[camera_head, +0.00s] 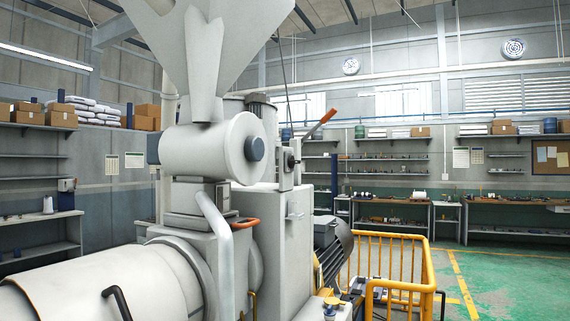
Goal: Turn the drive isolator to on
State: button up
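A lever with an orange-red grip (323,122) slants up and to the right from a small dark pivot on a narrow grey box (285,168). This looks like the drive isolator, but no label is readable. The box stands above the grey machine cabinet (288,240), just right of the round feed drum (210,148). A second, smaller orange handle (245,223) lies low on the machine, left of the cabinet. I cannot tell which position counts as on. My gripper is not in view, and nothing is seen touching the lever.
The large white barrel (110,285) fills the lower left, with a black handle (118,302). A dark motor (333,245) sits right of the cabinet. A yellow guard rail (395,262) stands beyond it. The green floor (505,280) at right is clear. Workbenches and shelves line the walls.

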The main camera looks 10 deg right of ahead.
aim_at(291, 162)
jog(key=z, duration=1.15)
jog(key=i, duration=2.95)
jog(key=u, duration=3.1)
